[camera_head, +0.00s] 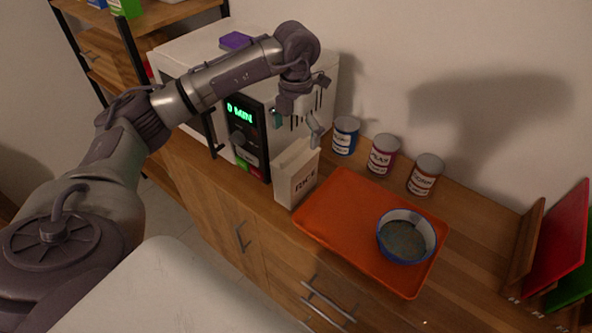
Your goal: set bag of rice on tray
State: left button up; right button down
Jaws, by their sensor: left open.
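The bag of rice (297,176) is a pale, upright bag with dark lettering. It stands on the wooden counter at the left edge of the orange tray (341,216), in front of the microwave. The tray lies flat and holds a blue-rimmed bowl (406,236) on its right part. My left gripper (297,128) is open just above the top of the bag, with one finger on its right side. I cannot tell whether the fingers touch the bag. My right gripper is not in view.
A white microwave (187,51) with a green display stands at the left of the counter. Three spice cans, blue (345,136), red (383,154) and orange (425,175), stand behind the tray. Cutting boards (562,235) stand in a rack at the right. The tray's left part is clear.

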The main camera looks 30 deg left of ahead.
aim_at(296, 158)
pick_arm(q)
notch_tip(296, 158, down, 9)
jog(key=shift+r+p, duration=0.1)
jog(key=shift+p, duration=0.85)
jog(key=c, duration=1.7)
jog(key=shift+w+r, duration=0.1)
jog(key=shift+c, duration=0.8)
jog(key=shift+r, duration=0.1)
